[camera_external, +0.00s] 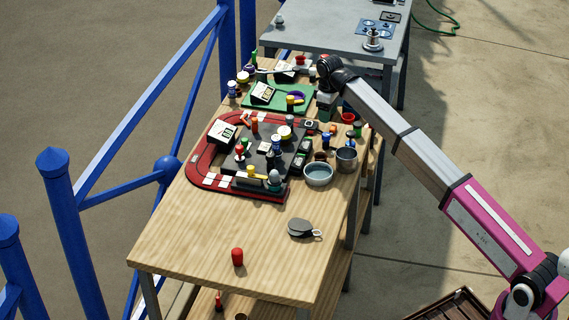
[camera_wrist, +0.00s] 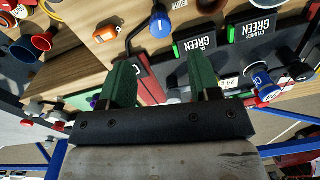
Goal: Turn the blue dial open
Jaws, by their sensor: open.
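One is a small blue knob (camera_wrist: 160,22) at the top centre, beside a dark bent rod. The other is a blue and white knob (camera_wrist: 262,79) at the right, by the GREEN labels. My gripper (camera_wrist: 162,78) has its two green fingers wide apart with nothing held between them. The blue knob lies beyond the fingertips, apart from them. In the external view my gripper (camera_external: 326,104) points down over the table's right side, by the green board; its fingers are hard to make out.
The wooden table (camera_external: 195,240) holds a red-rimmed board (camera_external: 200,165) crowded with knobs, a green board (camera_external: 262,105), a bowl (camera_external: 318,174) and a metal cup (camera_external: 346,159). The near tabletop is mostly clear.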

